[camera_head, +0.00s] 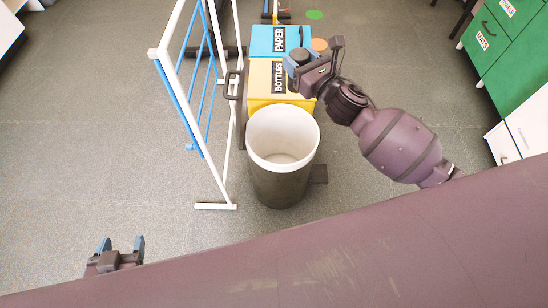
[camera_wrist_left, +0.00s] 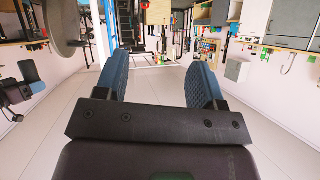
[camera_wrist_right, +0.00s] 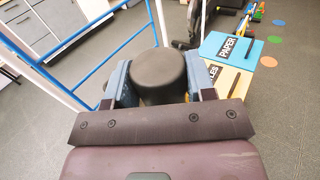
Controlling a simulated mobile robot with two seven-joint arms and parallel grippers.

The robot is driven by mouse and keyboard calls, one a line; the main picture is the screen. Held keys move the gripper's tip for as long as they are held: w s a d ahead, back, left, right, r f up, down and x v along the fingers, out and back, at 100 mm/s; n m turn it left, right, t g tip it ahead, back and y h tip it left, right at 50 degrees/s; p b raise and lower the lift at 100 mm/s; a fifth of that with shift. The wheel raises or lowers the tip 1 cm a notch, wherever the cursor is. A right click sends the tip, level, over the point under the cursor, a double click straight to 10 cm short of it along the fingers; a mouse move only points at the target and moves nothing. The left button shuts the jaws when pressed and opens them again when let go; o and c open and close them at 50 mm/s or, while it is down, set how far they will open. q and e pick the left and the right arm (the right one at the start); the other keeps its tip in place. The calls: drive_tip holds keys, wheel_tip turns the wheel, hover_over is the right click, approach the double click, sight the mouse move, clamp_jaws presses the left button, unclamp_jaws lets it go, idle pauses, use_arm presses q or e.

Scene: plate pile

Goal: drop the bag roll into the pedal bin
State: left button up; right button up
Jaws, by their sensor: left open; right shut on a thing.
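The pedal bin (camera_head: 281,185) is a dark round bin with a white rim and pale inside. It stands upright on the floor with its mouth uncovered, and nothing shows inside it. My right gripper (camera_head: 300,63) is shut on the bag roll (camera_head: 298,56), a short dark cylinder. In the head view they appear beyond the bin, over the yellow and blue boxes. The right wrist view shows the roll (camera_wrist_right: 160,75) between the blue fingers. My left gripper (camera_head: 122,245) is open and empty at the lower left, away from the bin; its spread fingers also show in the left wrist view (camera_wrist_left: 158,80).
A yellow BOTTLES box (camera_head: 262,76) and a blue PAPER box (camera_head: 263,37) stand behind the bin. A white and blue rack (camera_head: 176,85) stands close on the left. Green cabinets (camera_head: 505,60) are at the far right. The floor right of the bin is clear.

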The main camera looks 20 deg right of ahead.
use_arm(q)
wheel_tip(320, 180, down, 13)
drive_tip(key=s+g+b, duration=0.1)
drive_tip(key=s+b, duration=0.1)
drive_tip(key=b, duration=1.2)
drive_tip(key=shift+d+m+h, duration=0.3)
drive_tip(key=shift+d+m, duration=0.1)
drive_tip(key=shift+d, duration=0.05)
use_arm(e)
drive_tip(key=w+f+n+y, duration=0.1)
drive_tip(key=w+f, duration=0.1)
drive_tip(key=f, duration=1.4)
drive_tip(key=w+f+n+g+y, duration=0.1)
drive_tip(key=w+f+y, duration=0.1)
drive_tip(key=f, duration=1.4)
drive_tip(key=shift+w+d+f+g, duration=0.15)
drive_tip(key=shift+w+f+g, duration=0.15)
drive_tip(key=shift+w, duration=0.35)
use_arm(q)
drive_tip(key=shift+r, duration=0.15)
use_arm(e)
drive_tip(key=shift+r, duration=0.15)
drive_tip(key=o, duration=1.1)
drive_tip(key=shift+s+d, duration=0.1)
